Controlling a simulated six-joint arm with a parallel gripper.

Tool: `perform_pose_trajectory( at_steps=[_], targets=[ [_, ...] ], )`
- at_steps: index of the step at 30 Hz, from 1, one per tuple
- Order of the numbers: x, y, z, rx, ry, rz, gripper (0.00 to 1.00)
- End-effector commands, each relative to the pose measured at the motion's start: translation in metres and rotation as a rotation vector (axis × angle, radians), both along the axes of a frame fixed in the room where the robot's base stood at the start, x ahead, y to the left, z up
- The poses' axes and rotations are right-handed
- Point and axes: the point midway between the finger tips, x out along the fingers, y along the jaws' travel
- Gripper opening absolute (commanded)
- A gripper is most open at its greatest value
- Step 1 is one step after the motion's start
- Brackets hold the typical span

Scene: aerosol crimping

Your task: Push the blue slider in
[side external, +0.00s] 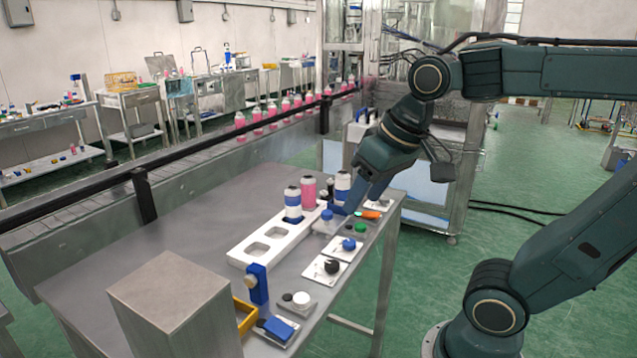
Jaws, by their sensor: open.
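My gripper (342,213) is open and points down at the far end of the row of controls on the metal table. A small blue part (327,215) on a pale base shows just left of the fingertips; I cannot tell whether they touch it. Other blue parts are an upright blue block (258,284) by the near end of the white tray, a flat blue piece (275,328) on a grey plate at the near edge, and a blue knob (348,244) on a white plate. I cannot tell for certain which is the slider.
The white tray (247,250) has empty square pockets and holds bottles, one pink (308,192), at its far end. A black knob (331,266), green button (360,229) and orange piece (371,215) are nearby. A large metal box (175,305) stands at the front.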

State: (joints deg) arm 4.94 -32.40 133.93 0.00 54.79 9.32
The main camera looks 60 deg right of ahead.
Motion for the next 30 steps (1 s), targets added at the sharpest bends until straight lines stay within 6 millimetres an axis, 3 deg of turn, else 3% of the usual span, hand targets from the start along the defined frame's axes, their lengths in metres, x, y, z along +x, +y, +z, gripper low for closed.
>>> perform_pose_trajectory(
  at_steps=[9, 16, 30],
  targets=[
    [0.06, -0.039, 0.015, 0.09, 0.094, -0.319, 0.5],
    [0.101, -0.075, 0.014, 0.149, 0.156, -0.55, 0.5],
    [0.168, -0.17, -0.02, 0.254, 0.269, -1.032, 0.5]
  ],
)
